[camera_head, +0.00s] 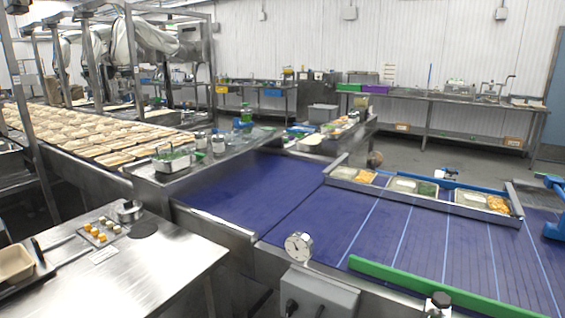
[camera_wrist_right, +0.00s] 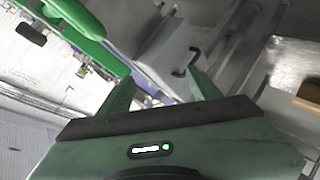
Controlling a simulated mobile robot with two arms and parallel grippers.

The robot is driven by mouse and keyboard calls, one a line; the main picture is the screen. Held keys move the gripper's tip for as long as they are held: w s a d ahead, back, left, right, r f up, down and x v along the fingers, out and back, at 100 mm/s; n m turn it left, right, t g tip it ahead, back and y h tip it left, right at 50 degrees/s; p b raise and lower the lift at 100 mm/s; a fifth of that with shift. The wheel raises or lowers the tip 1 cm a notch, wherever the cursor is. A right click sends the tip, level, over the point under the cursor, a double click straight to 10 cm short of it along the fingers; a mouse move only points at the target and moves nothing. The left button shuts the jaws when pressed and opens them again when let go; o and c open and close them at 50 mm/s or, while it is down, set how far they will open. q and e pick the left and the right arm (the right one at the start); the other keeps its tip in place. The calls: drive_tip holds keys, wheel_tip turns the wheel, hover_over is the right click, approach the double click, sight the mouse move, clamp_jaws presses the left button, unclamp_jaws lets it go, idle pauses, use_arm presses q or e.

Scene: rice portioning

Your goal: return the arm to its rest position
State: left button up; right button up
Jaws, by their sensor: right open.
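My right gripper (camera_wrist_right: 162,86) shows in the right wrist view with its two green fingers apart and nothing between them. It hangs in the air, tilted over the area around a grey control box (camera_wrist_right: 170,58). No gripper shows in the head view, and my left gripper is out of sight. The rest position itself is not marked in either view.
A blue conveyor (camera_head: 250,195) runs across the head view, with filled trays (camera_head: 402,186) along its far side. A green rail (camera_head: 430,285) and a gauge (camera_head: 298,246) stand at its near edge. A steel table (camera_head: 150,265) at lower left holds a beige container (camera_head: 14,264).

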drive_tip(key=s+d+f+m+g, duration=0.1)
drive_tip(key=s+f+m+g, duration=0.4)
drive_tip(key=s, duration=0.6)
drive_tip(key=s+d+f+m+g, duration=0.2)
drive_tip(key=s+f+m+g, duration=0.3)
drive_tip(key=s, duration=0.7)
wheel_tip(320, 180, down, 26)
drive_tip(key=n, duration=0.2)
drive_tip(key=s+d+f+g, duration=0.1)
drive_tip(key=s+d+f, duration=0.1)
drive_tip(key=s+f, duration=1.4)
drive_tip(key=shift+s+d+f+n+g, duration=0.3)
drive_tip(key=shift+s+f+g, duration=0.1)
drive_tip(key=shift+s, duration=0.6)
